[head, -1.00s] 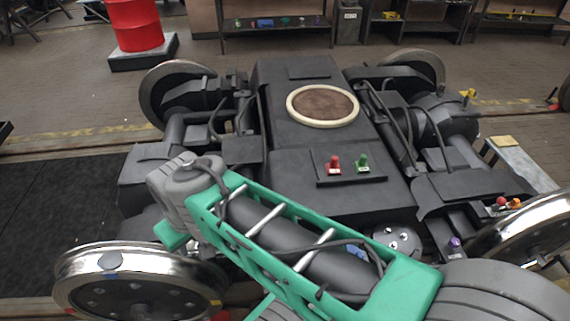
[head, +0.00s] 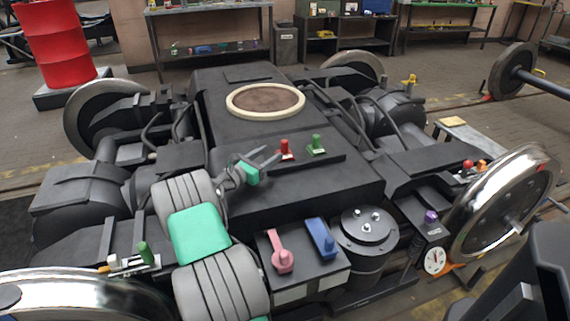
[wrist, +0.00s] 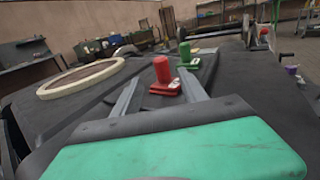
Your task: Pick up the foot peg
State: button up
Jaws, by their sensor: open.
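Two pegs with flat feet stand upright on the black bogie top. The red peg (head: 284,149) is left of the green peg (head: 317,144); which one is the foot peg I cannot tell. My gripper (head: 266,160) is open and low over the bogie top, its fingers pointing at the red peg. In the wrist view the red peg (wrist: 162,72) shows between and beyond the two fingers (wrist: 158,92). The green peg (wrist: 186,54) is farther back, right of it. Each foot bears a small white tag. Nothing is seen held.
A pale ring (head: 265,101) lies behind on the bogie (head: 215,85). A pink lever (head: 281,255), a blue lever (head: 321,240) and a round bolted drum (head: 369,228) are in front. Large wheels (head: 505,200) flank the bogie. A red barrel (head: 58,45) stands at the back left.

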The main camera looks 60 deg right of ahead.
aim_at(282, 147)
jog(key=x, duration=0.2)
jog(key=b+x, duration=0.1)
jog(key=x, duration=0.3)
jog(key=shift+s+d+b, duration=0.3)
jog(key=shift+s+b, duration=0.05)
jog(key=shift+s, duration=0.05)
jog(key=shift+d+r, duration=0.25)
jog(key=shift+d, duration=0.15)
jog(key=shift+c, duration=0.4)
grip_shut()
